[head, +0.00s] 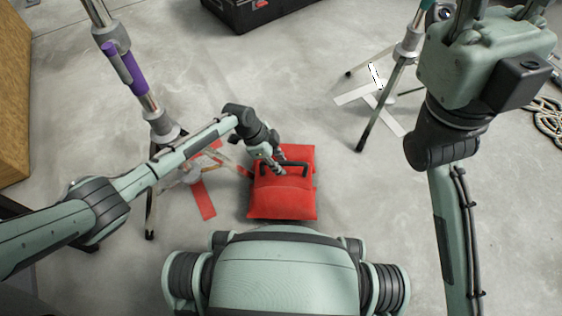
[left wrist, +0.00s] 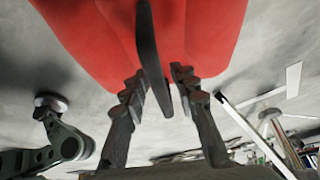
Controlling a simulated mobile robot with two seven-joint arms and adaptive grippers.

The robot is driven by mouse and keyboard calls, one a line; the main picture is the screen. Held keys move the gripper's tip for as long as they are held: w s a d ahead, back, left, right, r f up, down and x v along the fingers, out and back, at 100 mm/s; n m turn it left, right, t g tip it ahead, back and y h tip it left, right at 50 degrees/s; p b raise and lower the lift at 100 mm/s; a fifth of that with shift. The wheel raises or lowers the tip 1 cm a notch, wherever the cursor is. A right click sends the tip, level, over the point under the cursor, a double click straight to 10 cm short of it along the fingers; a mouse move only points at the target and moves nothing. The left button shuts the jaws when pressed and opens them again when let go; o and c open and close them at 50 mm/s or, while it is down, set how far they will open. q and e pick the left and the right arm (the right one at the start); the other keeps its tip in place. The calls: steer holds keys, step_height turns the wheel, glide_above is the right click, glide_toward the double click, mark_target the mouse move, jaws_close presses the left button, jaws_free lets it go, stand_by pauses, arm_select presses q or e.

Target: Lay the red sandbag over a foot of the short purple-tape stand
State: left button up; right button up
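The red sandbag (head: 282,198) sits just in front of my base, with a black handle on top. My left gripper (head: 278,168) is at that handle. In the left wrist view, the fingers (left wrist: 158,82) stand close on both sides of the black handle (left wrist: 150,45), with the red bag (left wrist: 90,35) beyond it. Whether the bag is clear of the floor cannot be told. The purple-tape stand (head: 137,80) is upright left of the bag; my left forearm hides part of its base. One foot (head: 150,215) points toward the front, and another reaches toward the bag. My right gripper is out of view.
Red floor tape (head: 204,200) lies under the purple-tape stand. Another stand (head: 378,110) with white floor tape is at the right. The middle floor is clear.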

arm_select(q)
steer(key=shift+o, duration=0.3)
steer(key=shift+s+a+f, duration=0.1)
steer(key=shift+s+f, duration=0.25)
steer(key=shift+f, duration=0.1)
steer(key=shift+w+r, duration=0.15)
steer(key=shift+r, duration=0.25)
steer(key=v, duration=0.7)
steer(key=shift+w+r, duration=0.15)
steer(key=shift+r, duration=0.3)
